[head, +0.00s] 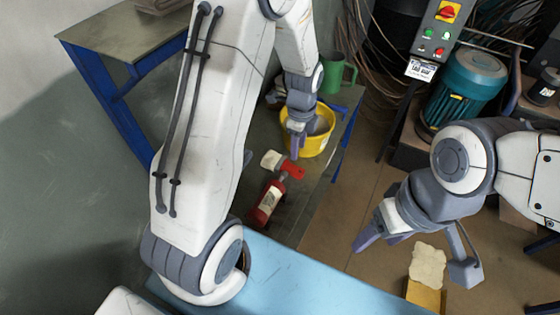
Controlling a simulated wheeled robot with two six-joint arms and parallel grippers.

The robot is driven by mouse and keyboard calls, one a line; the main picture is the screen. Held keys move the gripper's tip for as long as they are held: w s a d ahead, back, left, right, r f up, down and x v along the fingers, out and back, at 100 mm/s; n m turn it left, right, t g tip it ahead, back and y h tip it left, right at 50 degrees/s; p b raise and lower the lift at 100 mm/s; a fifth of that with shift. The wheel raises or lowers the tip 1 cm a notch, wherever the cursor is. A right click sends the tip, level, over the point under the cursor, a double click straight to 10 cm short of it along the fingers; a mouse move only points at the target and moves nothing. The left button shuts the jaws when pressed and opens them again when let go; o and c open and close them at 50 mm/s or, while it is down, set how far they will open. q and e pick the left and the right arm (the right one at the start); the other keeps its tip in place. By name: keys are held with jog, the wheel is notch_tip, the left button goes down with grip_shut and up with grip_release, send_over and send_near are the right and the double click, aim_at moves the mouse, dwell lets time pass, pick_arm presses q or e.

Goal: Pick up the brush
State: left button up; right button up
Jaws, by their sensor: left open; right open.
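A brush (292,169) with a red handle and what look like pale bristles lies on the dark bench, in front of the yellow bucket and just behind a red bottle. My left gripper (296,148) points down beside the bucket, close to the brush's red end. It is open, its fingers partly merge in the view, and I cannot tell its height above the brush. My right gripper (414,254) is open, its fingers wide apart, off to the right, well away from the brush.
The yellow bucket (322,141) and a green mug (335,75) stand behind. The red bottle (268,204) has a pale label. A blue-legged table (115,35) is at left, a teal motor (466,85) at right. A yellow box with cream material (427,298) is below my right gripper.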

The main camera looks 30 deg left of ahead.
aim_at(296, 170)
pick_arm(q)
notch_tip(296, 170, down, 10)
jog(key=shift+w+f+p, duration=0.1)
jog(key=shift+f+p, duration=0.15)
jog(key=shift+p, duration=0.15)
grip_shut()
